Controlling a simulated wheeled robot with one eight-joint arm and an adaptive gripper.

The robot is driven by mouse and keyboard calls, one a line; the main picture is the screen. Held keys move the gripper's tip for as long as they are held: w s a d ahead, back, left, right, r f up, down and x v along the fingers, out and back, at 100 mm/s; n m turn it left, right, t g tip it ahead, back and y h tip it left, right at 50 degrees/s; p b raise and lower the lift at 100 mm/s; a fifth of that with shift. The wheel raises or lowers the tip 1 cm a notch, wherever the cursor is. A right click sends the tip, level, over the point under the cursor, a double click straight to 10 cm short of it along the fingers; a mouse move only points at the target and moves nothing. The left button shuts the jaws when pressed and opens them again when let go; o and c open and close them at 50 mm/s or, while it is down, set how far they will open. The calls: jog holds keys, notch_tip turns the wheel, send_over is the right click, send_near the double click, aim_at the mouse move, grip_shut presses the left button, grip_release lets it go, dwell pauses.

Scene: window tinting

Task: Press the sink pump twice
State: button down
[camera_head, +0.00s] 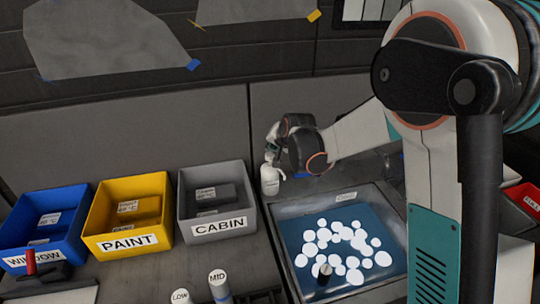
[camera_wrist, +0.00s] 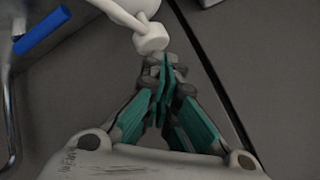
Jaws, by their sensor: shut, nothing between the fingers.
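The sink pump is a white bottle (camera_head: 270,181) standing upright behind the left back corner of the sink, with a label on its front. In the wrist view its white pump head (camera_wrist: 151,38) and part of its spout show at the top. My gripper (camera_head: 272,150) is above the bottle in the head view and hides part of its top. In the wrist view my gripper (camera_wrist: 164,66) has its teal fingers together with nothing between them. The fingertips appear right beside the pump head; I cannot tell whether they touch it.
The sink (camera_head: 276,232) holds blue water with several white round patches and a dark upright cylinder (camera_head: 325,272). Blue (camera_head: 78,214), yellow (camera_head: 165,205) and grey (camera_head: 247,193) bins stand to the left. A blue-handled item (camera_wrist: 42,32) lies near the pump.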

jog(key=shift+f+b, duration=0.75)
jog(key=shift+f, duration=0.2)
dwell(0.8)
jog(key=shift+r, duration=0.1)
dwell(0.3)
jog(key=shift+r+p, duration=0.85)
jog(key=shift+r, duration=0.4)
jog(key=shift+r+p, duration=1.4)
jog(key=shift+r, duration=1.1)
